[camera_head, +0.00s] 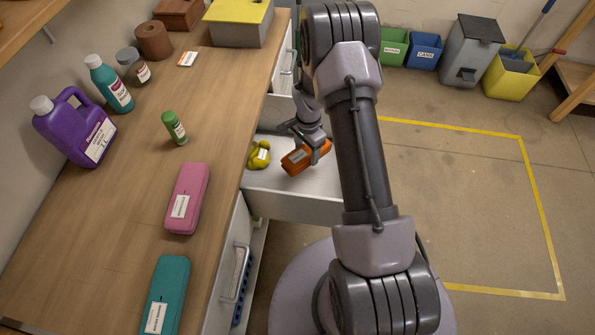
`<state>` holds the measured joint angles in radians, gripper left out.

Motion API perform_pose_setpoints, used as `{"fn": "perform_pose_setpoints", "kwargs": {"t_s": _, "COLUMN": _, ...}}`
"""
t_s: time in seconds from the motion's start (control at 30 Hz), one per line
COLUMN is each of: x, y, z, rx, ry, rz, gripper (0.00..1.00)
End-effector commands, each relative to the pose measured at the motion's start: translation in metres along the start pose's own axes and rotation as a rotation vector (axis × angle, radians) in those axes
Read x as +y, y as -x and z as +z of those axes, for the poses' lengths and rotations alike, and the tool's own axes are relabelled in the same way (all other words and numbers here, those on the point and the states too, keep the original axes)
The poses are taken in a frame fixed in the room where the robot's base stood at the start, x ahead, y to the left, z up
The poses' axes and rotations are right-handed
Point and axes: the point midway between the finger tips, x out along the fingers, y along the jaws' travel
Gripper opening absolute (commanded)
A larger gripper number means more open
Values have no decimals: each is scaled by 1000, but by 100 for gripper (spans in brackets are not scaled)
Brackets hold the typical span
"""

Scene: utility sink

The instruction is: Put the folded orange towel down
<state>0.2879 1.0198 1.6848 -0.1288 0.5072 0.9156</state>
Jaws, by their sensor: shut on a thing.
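The folded orange towel (297,161) is a small orange block with a pale label, tilted in the picture. My gripper (318,149) is shut on it, with a finger over its right part. The towel is over or inside an open white drawer (300,204) below the counter. I cannot tell whether it touches the drawer floor. A yellow-green item (259,155) with a white label lies in the drawer, left of the towel. My arm hides the right part of the drawer.
The wooden counter (120,200) holds a pink case (187,199), a teal case (166,295), a green bottle (174,128), a purple jug (77,128) and a yellow-topped grey box (240,24). Bins, including a blue one (424,52), stand at the back right. The yellow-taped floor area (470,215) is clear.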

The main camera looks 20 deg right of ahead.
Motion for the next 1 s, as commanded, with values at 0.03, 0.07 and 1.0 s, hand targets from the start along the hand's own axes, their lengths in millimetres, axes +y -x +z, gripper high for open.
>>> {"fn": "perform_pose_setpoints", "kwargs": {"t_s": 0.03, "x": 1, "y": -7, "z": -3, "rx": 0, "ry": -24, "rz": 0, "gripper": 16}}
{"fn": "perform_pose_setpoints", "kwargs": {"t_s": 0.07, "x": 1, "y": -11, "z": -4, "rx": 0, "ry": -37, "rz": -1, "gripper": 16}}
{"fn": "perform_pose_setpoints", "kwargs": {"t_s": 1.0, "x": 1, "y": -113, "z": -4, "rx": 0, "ry": -48, "rz": -1, "gripper": 81}}
